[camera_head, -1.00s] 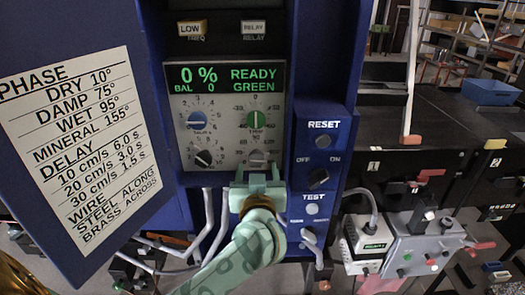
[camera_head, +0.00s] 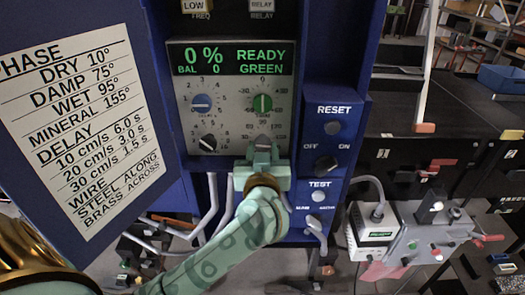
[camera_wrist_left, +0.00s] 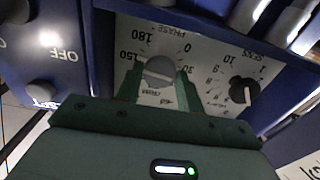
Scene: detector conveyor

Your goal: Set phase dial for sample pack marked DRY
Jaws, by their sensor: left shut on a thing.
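The phase dial (camera_wrist_left: 160,71) is a round grey knob with a pale line across its face, in the left wrist view. Its scale reads upside down there, with 0, 150 and 180 legible; I cannot tell its exact setting. My left gripper (camera_wrist_left: 158,90) is shut on this dial, one green finger on each side. In the head view my left gripper (camera_head: 262,155) covers most of the dial, low on the control panel (camera_head: 232,128). The white chart (camera_head: 75,125) on the blue door gives DRY 10°. My right gripper is not in view.
The display (camera_head: 230,60) reads 0 %, BAL 0, READY GREEN. A blue knob (camera_head: 202,103), a green knob (camera_head: 262,103) and a black knob (camera_head: 208,142) crowd the dial. RESET (camera_head: 332,128) and TEST (camera_head: 318,196) buttons are to the right. Pale cables (camera_head: 220,215) hang below.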

